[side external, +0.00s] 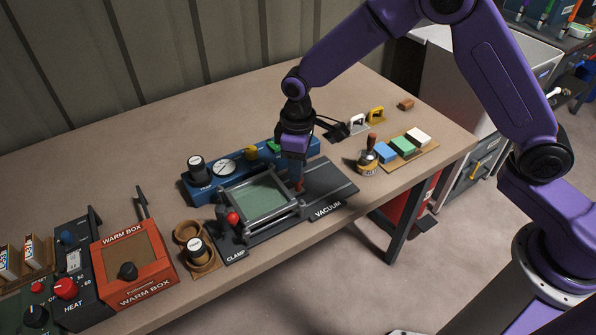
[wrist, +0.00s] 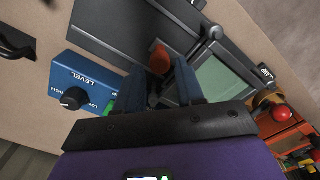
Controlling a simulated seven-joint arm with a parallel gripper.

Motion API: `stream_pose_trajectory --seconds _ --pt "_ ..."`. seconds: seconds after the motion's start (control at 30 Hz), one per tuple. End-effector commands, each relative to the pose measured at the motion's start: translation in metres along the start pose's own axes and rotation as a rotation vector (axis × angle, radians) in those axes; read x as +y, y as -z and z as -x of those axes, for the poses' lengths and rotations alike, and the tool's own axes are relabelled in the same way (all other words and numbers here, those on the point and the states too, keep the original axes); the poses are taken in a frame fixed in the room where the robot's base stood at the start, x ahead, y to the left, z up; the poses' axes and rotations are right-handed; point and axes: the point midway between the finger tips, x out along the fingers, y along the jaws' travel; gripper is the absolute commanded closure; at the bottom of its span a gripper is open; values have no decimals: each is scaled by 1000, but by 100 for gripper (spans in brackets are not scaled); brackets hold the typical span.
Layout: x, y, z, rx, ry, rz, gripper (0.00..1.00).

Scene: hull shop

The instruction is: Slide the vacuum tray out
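The vacuum tray (side external: 333,194) is a flat dark plate marked VACUUM, lying to the right of the clamp frame (side external: 262,196) with its green sheet. Its orange-red knob (wrist: 160,58) stands near the plate's edge by the frame. My gripper (side external: 297,184) points down at this knob, which shows just below the fingers in the side view. In the wrist view my gripper (wrist: 161,75) has its two blue fingers apart, one on each side of the knob. I see no clear contact. The fingertips partly hide the knob's base.
A blue control box (side external: 203,184) with a gauge stands behind the frame; its LEVEL dial (wrist: 72,98) is close to my gripper. An orange warm box (side external: 135,264) is at left. A stamp (side external: 368,160) and coloured blocks (side external: 402,147) sit at right. The bench front is clear beyond the tray.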

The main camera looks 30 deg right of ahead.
Motion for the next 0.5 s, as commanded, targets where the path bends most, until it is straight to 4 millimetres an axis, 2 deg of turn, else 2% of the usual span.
stream_pose_trajectory --seconds 0.1,0.2,0.5 --pt "0 0 -16 -2 0 0 62" --pt "0 0 -23 -1 0 0 62" --pt "0 0 -27 1 0 0 62"
